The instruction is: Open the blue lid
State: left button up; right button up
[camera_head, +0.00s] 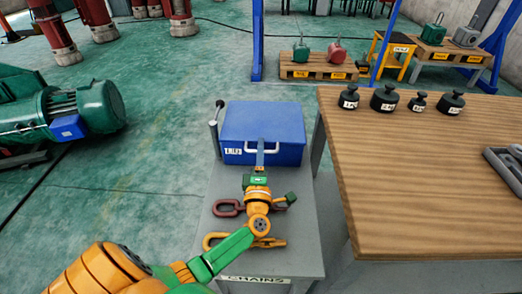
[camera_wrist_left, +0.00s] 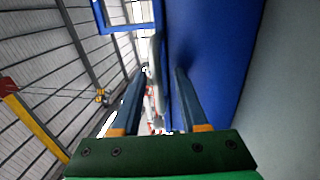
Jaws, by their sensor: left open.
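The blue box (camera_head: 262,120) stands at the back of a small grey table, and its blue lid on top looks shut. A pale handle (camera_head: 276,145) is on its front face. My left gripper (camera_head: 260,146) reaches in from the front, with its fingertips at the handle. In the left wrist view its two fingers (camera_wrist_left: 161,75) are spread open beside the blue box face (camera_wrist_left: 210,50). The pale handle (camera_wrist_left: 154,62) shows in the gap between the fingertips. I cannot tell whether a finger touches it. My right gripper is not in view.
Chain pieces, one red (camera_head: 228,208) and one orange (camera_head: 214,241), lie on the grey table (camera_head: 222,190) below my left arm. A wooden table (camera_head: 430,180) with several black weights (camera_head: 384,97) is to the right.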

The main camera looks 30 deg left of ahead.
pick_arm(q)
jog(key=shift+s+r, duration=0.1)
grip_shut()
dwell(1.2)
